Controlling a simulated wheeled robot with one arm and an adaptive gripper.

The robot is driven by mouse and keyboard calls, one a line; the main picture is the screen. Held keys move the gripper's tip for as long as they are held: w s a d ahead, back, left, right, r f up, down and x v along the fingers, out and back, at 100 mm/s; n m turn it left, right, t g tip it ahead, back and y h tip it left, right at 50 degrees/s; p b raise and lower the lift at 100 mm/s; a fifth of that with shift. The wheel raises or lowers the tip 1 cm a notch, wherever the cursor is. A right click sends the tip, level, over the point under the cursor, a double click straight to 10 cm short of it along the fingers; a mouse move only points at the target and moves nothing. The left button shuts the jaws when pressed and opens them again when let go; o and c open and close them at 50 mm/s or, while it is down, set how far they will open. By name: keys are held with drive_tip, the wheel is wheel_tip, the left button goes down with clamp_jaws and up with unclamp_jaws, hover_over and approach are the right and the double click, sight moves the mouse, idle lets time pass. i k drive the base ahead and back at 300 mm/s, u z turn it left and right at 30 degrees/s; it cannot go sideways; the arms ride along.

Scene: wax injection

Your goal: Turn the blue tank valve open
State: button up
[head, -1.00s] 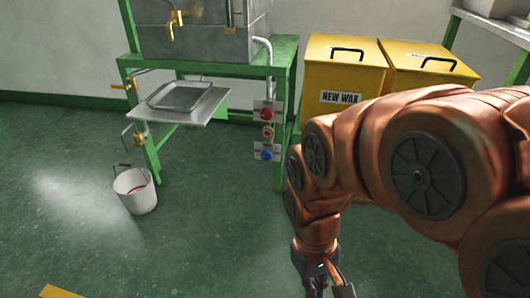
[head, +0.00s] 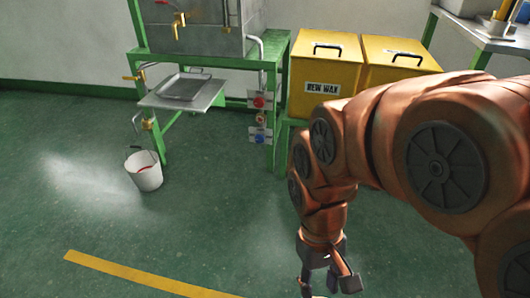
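A round blue knob (head: 259,136) sits on a plate low on the right side of the green tank stand. I cannot tell which way the blue knob is turned. The grey metal tank (head: 205,25) stands on top of the stand, with a brass tap (head: 179,24) at its front. My gripper (head: 327,287) points down at the bottom edge of the head view, to the right of the blue knob and apart from it. Its fingertips are partly cut off, so its opening is unclear.
Yellow boxes stand at the right, one marked NEW WAX (head: 322,88). A metal tray (head: 183,86) lies on a shelf of the green stand (head: 138,25). A white bucket (head: 144,173) is on the floor. Green floor is clear in front, with a yellow stripe (head: 140,275).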

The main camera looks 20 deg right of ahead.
sight(259, 138)
drive_tip(key=z, duration=0.05)
drive_tip(key=k, duration=0.7)
drive_tip(key=u, duration=0.9)
drive_tip(key=i, duration=1.45)
drive_tip(key=z, duration=0.6)
drive_tip(key=i, duration=0.75)
